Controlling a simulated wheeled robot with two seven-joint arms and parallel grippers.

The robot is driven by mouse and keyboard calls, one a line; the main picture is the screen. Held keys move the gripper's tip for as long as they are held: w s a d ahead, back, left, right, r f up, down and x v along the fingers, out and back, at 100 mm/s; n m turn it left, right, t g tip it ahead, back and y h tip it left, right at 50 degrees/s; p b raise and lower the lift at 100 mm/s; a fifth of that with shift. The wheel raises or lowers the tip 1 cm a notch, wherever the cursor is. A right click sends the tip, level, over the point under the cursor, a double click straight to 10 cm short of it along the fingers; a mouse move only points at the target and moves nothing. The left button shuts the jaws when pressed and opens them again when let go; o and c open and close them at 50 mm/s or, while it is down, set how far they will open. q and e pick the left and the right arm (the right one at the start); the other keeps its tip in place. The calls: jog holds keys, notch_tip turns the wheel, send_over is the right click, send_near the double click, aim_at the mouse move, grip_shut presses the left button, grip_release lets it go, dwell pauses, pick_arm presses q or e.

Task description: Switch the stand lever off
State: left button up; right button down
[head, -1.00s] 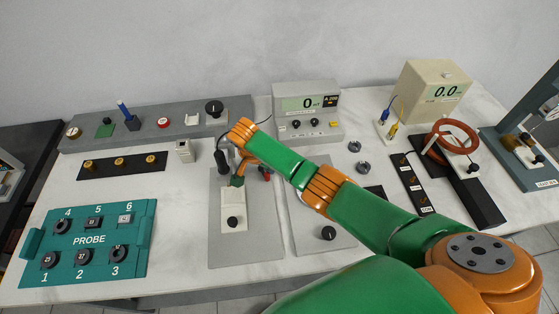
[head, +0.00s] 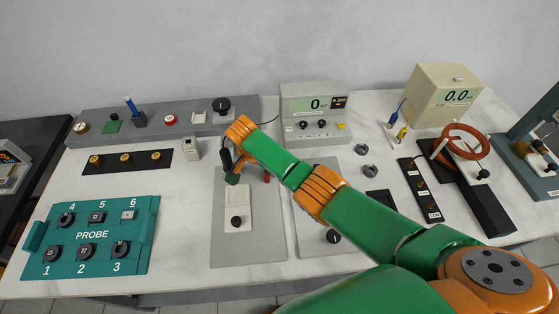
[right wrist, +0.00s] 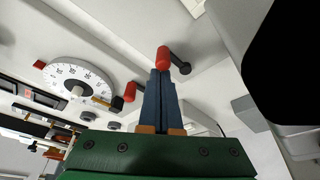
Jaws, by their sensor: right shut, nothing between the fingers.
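My right gripper (head: 233,179) hangs over the back of a grey stand plate (head: 262,245) in the head view; its arm hides much of what is beneath. In the right wrist view my blue fingers (right wrist: 159,88) are together and empty. Their tips appear at or just beside a red-capped part with a black end (right wrist: 163,58); I cannot tell whether they touch. A second red part (right wrist: 130,91) is left of the fingers. On the stand plate is a pale block with a black knob (head: 236,222). I cannot tell which part is the stand lever. My left gripper is out of view.
A teal probe panel (head: 93,234) lies left of the plate. A meter (head: 315,103) stands behind, and a grey console (head: 190,122) runs along the back left. A second grey plate (head: 310,238) is close on the right, partly under my arm. A white dial (right wrist: 77,80) shows in the wrist view.

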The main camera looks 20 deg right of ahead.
jog(key=v, duration=0.7)
jog(key=shift+p, duration=0.45)
